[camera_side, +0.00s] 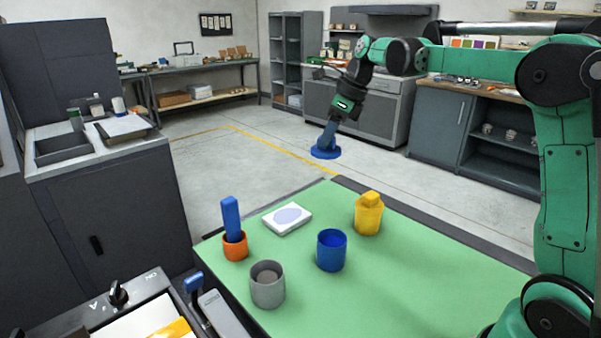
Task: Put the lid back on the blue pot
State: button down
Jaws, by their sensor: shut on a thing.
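The blue pot (331,251) stands upright and uncovered on the green table, with its dark blue inside showing. My gripper (331,127) is shut on the lid's stem and holds the lid in the air. In the picture the lid is well above the pot and slightly left of it, near the table's far edge. The fingertips are small and partly merge with the stem.
On the green table (400,280) stand a yellow pot with its lid (368,217), a grey pot (267,288) and an orange pot (235,247) with a blue block (231,218) upright in it. A white pad (287,219) lies behind. The table's right front is clear.

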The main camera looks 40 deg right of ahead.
jog(key=s+a+f+n, duration=0.1)
jog(key=s+a+f, duration=0.4)
jog(key=s+a, duration=0.3)
notch_tip(320, 180, down, 7)
jog(key=shift+s+d+r, duration=0.2)
jog(key=shift+s+d, duration=0.1)
jog(key=shift+s, duration=0.15)
jog(key=shift+f, duration=0.2)
dwell(1.6)
jog(key=shift+c, duration=2.3)
grip_release()
jog(key=shift+o, duration=0.2)
jog(key=o, duration=0.4)
